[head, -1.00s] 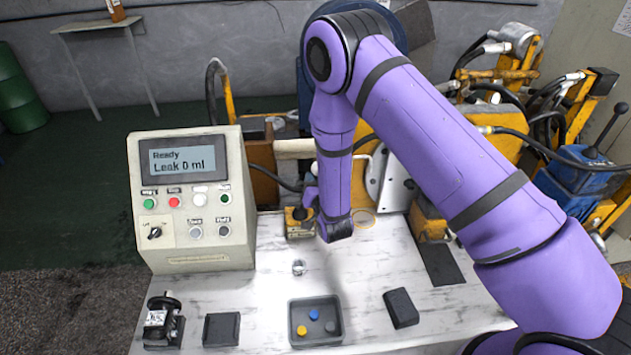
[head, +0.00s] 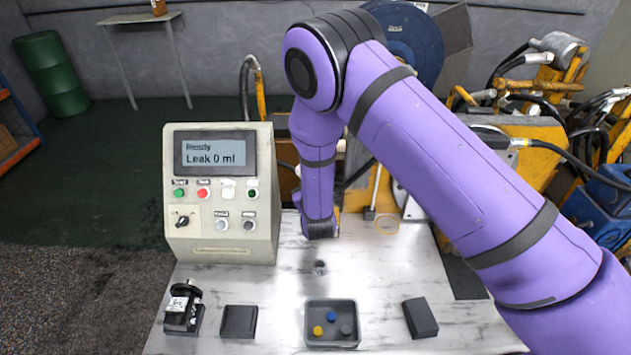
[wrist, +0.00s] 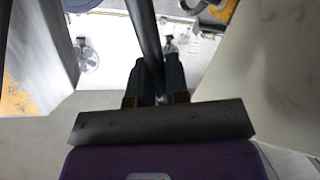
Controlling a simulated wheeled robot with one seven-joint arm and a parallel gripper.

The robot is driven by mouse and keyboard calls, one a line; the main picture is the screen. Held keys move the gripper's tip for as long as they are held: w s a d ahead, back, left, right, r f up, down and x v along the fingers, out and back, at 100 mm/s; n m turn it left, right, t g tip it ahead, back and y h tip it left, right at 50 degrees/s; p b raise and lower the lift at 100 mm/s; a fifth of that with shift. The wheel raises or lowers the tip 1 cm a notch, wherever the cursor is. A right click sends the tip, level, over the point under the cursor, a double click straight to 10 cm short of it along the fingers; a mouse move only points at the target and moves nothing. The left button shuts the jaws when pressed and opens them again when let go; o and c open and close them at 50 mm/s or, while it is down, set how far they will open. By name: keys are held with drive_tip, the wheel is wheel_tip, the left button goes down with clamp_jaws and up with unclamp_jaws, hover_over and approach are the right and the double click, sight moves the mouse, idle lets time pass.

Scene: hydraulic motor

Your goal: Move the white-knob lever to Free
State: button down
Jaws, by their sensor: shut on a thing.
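In the wrist view, the two dark fingers of my gripper (wrist: 157,78) are closed around a dark lever rod (wrist: 146,35). The rod runs up out of the top of the picture. Its knob does not show, so I cannot confirm its colour or read a Free mark. In the head view, my forearm and wrist hide the fingers and the lever, behind the table beside the control console (head: 222,195).
The console display reads "Ready, Leak 0 ml". On the white table (head: 270,285) are a tray (head: 331,342) with coloured pieces, dark blocks (head: 420,318) and a small black device (head: 184,308). Yellow machinery and hoses (head: 560,130) crowd the right. Floor at left is open.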

drive_tip(key=shift+a+f+n, duration=0.2)
drive_tip(key=shift+a+n, duration=0.05)
drive_tip(key=shift+n, duration=0.05)
drive_tip(key=shift+s, duration=0.1)
drive_tip(key=c, duration=1.1)
unclamp_jaws()
drive_tip(key=shift+a, duration=0.1)
drive_tip(key=v, duration=1)
drive_tip(key=shift+s, duration=0.35)
drive_tip(key=shift+r, duration=0.1)
